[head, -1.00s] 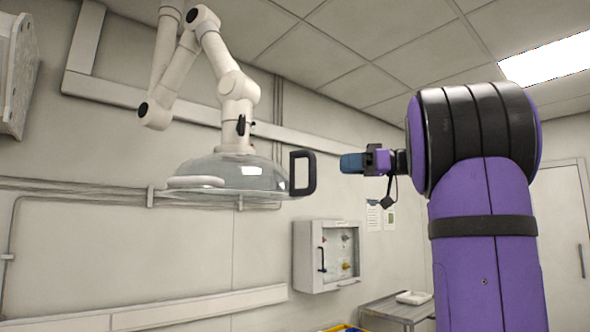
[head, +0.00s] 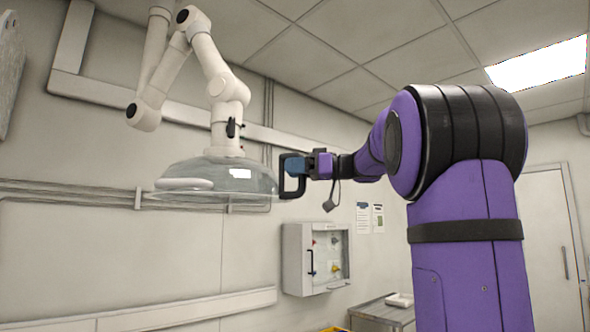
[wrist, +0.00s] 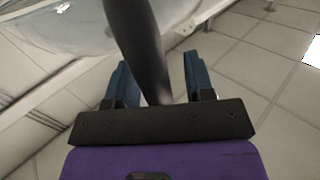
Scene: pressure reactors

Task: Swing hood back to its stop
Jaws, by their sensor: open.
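The hood (head: 215,182) is a clear dome hanging from a white jointed arm (head: 224,92) at the upper left of the head view. Its black loop handle (head: 291,188) sticks out on its right side. My gripper (head: 292,166) is at the handle, with its blue fingers overlapping it in the head view. In the wrist view the black handle bar (wrist: 140,45) passes between the two open fingers (wrist: 155,80), and the dome (wrist: 65,25) shows at upper left. I cannot tell whether either finger touches the bar.
A white wall cabinet (head: 316,258) with a glass front is below the handle. A metal table (head: 375,314) with a small white tray (head: 400,300) stands at lower right. Pipes and a rail run along the wall behind the hood. The space below the hood is clear.

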